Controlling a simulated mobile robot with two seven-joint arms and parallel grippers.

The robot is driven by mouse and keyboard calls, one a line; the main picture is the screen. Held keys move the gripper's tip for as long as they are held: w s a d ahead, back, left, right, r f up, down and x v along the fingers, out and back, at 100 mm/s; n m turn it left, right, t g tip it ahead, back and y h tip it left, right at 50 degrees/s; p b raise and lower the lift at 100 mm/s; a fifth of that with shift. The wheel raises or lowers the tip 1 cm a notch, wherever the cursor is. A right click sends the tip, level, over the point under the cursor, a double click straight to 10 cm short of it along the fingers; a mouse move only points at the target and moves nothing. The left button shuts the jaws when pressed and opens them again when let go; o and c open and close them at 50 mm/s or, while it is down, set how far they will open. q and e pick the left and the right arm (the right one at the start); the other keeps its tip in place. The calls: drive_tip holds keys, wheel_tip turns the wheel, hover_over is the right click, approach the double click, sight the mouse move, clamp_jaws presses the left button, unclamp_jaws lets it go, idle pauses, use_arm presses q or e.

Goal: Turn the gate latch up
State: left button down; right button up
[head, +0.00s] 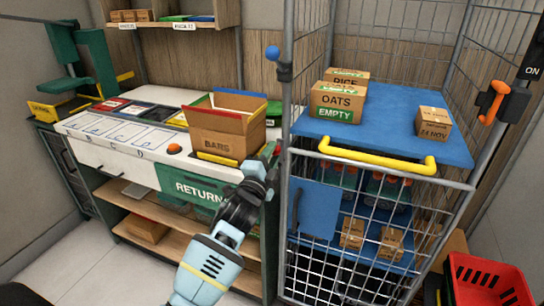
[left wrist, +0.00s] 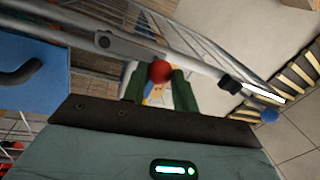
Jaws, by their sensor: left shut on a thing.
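The wire cage (head: 287,130) stands right of the counter, with a metal post at its near left corner. My left gripper (head: 268,157) is at this post, at about the height of the cage's blue shelf. In the left wrist view its two green fingers (left wrist: 160,88) are shut on a red ball knob (left wrist: 160,71) beside the metal bar (left wrist: 110,42). The knob seems to belong to the gate latch; the gripper hides it in the head view. A blue ball (head: 272,52) on a dark clamp sits higher on the post, also seen in the left wrist view (left wrist: 269,115). My right gripper is not in view.
The blue top shelf (head: 390,120) holds cardboard boxes, with a yellow handle (head: 380,158) at its front. An open BARS box (head: 225,130) stands on the counter close left of my gripper. A red crate (head: 490,280) is at lower right. Floor shows at lower left.

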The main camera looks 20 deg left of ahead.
use_arm(q)
drive_tip(key=c, duration=1.1)
unclamp_jaws()
drive_tip(key=s+f, duration=0.1)
drive_tip(key=s, duration=0.6)
drive_tip(key=shift+s+a+f, duration=0.15)
drive_tip(key=shift+s+f, duration=0.1)
drive_tip(key=shift+s, duration=0.1)
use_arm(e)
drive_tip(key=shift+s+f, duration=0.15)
use_arm(q)
drive_tip(key=shift+f, duration=0.1)
